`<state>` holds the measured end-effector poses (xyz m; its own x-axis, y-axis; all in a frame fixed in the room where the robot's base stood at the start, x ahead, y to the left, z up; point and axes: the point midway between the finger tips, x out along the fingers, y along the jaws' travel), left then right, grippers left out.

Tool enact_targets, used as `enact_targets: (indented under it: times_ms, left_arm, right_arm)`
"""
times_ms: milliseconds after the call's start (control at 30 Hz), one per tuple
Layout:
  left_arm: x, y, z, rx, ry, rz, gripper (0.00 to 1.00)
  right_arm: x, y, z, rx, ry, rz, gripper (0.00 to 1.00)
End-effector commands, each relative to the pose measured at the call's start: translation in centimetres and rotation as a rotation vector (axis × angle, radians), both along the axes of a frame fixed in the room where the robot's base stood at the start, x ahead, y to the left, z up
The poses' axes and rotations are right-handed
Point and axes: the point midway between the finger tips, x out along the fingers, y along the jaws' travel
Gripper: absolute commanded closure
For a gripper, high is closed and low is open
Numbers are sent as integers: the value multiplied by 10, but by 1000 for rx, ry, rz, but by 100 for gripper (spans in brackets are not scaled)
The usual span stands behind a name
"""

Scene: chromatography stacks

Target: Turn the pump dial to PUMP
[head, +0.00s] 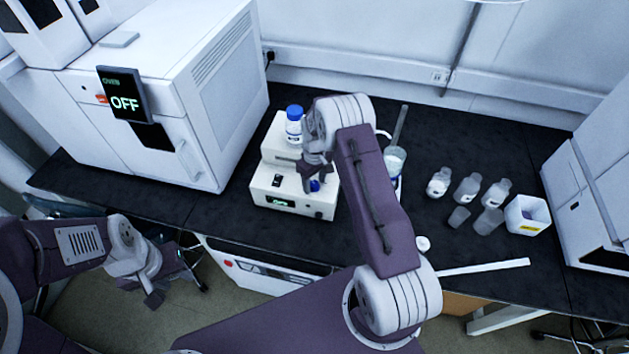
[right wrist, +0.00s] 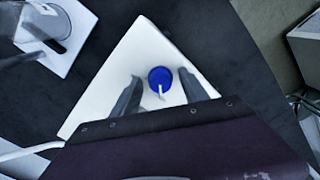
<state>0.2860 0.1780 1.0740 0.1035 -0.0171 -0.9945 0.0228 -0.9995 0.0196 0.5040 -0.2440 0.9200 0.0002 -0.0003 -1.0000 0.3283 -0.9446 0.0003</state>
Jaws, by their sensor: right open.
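The pump is a cream-white box (head: 263,190) on the black bench, with a small green-lit display (head: 280,202) too small to read surely. Its blue dial (head: 314,186) is on the top, partly hidden by my right gripper (head: 316,184). In the right wrist view the blue dial (right wrist: 159,79) has a white pointer line towards the picture's bottom. My right gripper (right wrist: 157,91) is open, its two fingers on either side of the dial with gaps visible. My left gripper (head: 168,288) hangs low at the left, away from the pump; its jaw opening is unclear.
A blue-capped bottle (head: 294,128) stands behind the dial. A large white oven (head: 190,90) reading OFF is to the left. A beaker with a rod (head: 396,160), several small bottles (head: 468,190) and a white box (head: 527,216) are to the right.

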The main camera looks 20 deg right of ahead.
Motion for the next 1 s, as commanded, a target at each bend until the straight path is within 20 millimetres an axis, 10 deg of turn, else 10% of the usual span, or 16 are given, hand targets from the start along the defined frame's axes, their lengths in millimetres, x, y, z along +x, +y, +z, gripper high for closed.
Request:
enact_targets:
  times_ms: [100,300,1000]
  left_arm:
    - [0,0,0,0,0,0,64]
    - [0,0,0,0,0,0,64]
    - [0,0,-11,0,0,0,64]
  right_arm:
    - [0,0,0,0,0,0,51]
    - [0,0,0,0,0,0,100]
    - [0,1,-1,0,-1,-322,100]
